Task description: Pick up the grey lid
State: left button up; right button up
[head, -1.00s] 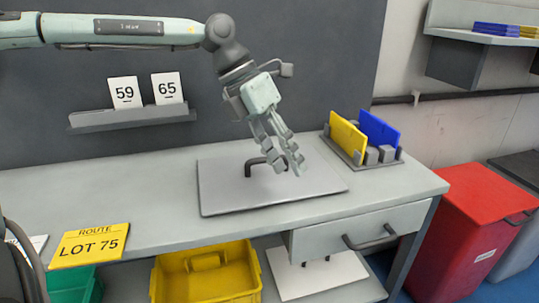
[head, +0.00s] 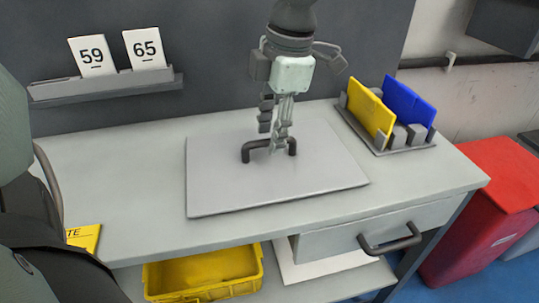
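The grey lid (head: 240,185) is a flat square panel lying on the workbench, with a dark bar handle (head: 247,153) standing up from its middle. My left gripper (head: 277,145) points down at the handle, with its fingers at the handle's crossbar. The fingertips overlap the right part of the bar in the view. The fingers look close together, but whether they grip the bar cannot be told. My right gripper is not in view.
A rack (head: 380,150) with a yellow card and a blue card stands to the right of the lid. Number cards sit on a wall ledge (head: 105,88). Below are a drawer (head: 375,230) and a yellow bin (head: 205,270). A red bin (head: 480,210) stands at right.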

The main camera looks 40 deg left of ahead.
aim_at(269, 139)
pick_arm(q)
jog(key=shift+a+f, duration=0.15)
jog(key=shift+f, duration=0.6)
jog(key=shift+a+f, duration=0.1)
jog(key=shift+f, duration=0.65)
jog(key=shift+w, duration=0.1)
jog(key=shift+c, duration=0.4)
grip_shut()
